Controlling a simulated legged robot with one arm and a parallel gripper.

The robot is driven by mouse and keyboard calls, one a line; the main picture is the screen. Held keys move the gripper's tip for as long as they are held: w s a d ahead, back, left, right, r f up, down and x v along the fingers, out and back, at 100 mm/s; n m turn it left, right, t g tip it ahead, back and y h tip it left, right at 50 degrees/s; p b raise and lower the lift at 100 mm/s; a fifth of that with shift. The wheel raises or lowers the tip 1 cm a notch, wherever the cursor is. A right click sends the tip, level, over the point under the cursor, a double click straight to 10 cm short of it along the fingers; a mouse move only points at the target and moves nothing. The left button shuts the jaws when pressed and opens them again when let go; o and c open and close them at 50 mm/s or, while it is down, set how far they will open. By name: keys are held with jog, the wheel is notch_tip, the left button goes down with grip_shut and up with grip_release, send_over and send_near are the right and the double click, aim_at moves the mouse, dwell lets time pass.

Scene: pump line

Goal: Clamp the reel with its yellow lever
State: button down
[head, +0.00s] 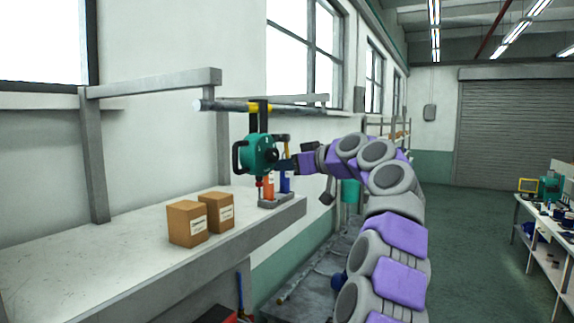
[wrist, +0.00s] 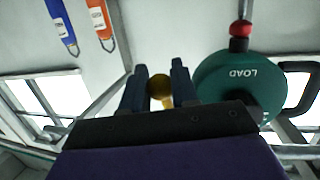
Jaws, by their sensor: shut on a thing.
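The green reel (head: 259,157) hangs from the overhead rail by a dark bracket, with a black handle on its left. In the wrist view the reel (wrist: 238,88) appears upside down, marked LOAD, with a red ball on its line. In the head view my gripper (head: 285,164) is at the reel's right side, and the knob is mostly hidden there.
The rail (head: 225,106) runs above the bench (head: 130,245). Two cardboard boxes (head: 187,223) stand on the bench. An orange (head: 269,187) and a blue item (head: 285,183) stand below the reel. Open floor lies to the right.

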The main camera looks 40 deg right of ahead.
jog(key=shift+f, duration=0.1)
jog(key=c, duration=0.9)
grip_release()
jog(key=shift+d, duration=0.2)
